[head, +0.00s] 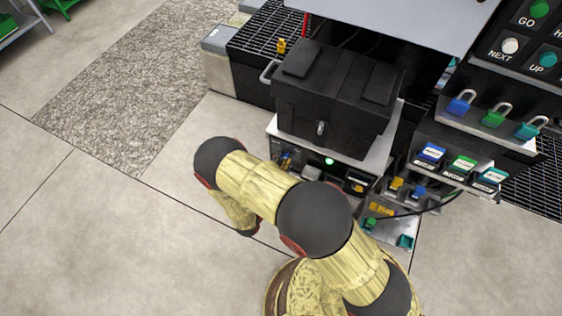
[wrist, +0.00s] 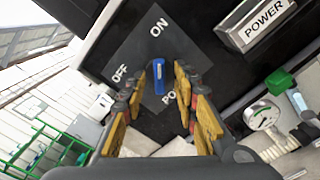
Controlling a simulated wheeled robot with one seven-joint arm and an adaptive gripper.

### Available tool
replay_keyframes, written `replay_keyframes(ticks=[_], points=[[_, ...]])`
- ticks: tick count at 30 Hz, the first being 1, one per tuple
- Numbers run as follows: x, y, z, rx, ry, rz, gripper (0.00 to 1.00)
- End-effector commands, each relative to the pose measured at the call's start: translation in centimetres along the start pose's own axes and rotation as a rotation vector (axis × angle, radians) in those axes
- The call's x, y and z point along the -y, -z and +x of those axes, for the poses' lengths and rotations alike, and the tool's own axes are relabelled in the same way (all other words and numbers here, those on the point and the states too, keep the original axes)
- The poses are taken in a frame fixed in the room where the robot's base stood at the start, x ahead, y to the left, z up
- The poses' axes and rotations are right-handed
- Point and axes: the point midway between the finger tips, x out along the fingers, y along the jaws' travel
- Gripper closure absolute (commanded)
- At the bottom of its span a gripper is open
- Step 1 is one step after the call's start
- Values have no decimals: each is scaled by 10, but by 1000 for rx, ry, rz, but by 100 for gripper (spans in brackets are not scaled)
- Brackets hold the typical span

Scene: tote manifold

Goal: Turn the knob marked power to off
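The blue knob (wrist: 159,77) is a narrow bar on a dark grey plate (wrist: 142,52) in the wrist view. The plate is printed ON above the knob, OFF to its left, and a partly covered word starting with PO below. The bar's long axis runs up and down in the picture, its upper end towards ON. My gripper (wrist: 161,84) is open, with one finger on each side of the knob in the picture. I see no clear contact, and the depth is hard to tell. In the head view my arm hides the gripper and knob.
A POWER sign (wrist: 264,22) sits right of the plate, with a round gauge (wrist: 262,114) and a green part (wrist: 279,81) below it. In the head view a black case (head: 335,100) stands on the unit, and padlocks (head: 493,115) hang at right. Floor at left is clear.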

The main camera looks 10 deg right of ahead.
Motion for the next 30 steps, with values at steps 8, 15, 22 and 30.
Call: replay_keyframes(ticks=[8,15,22,30], points=[[0,0,0,0,0,0,76],[0,0,0,0,0,0,90],[0,0,0,0,0,0,100],[0,0,0,-1,0,-1,100]])
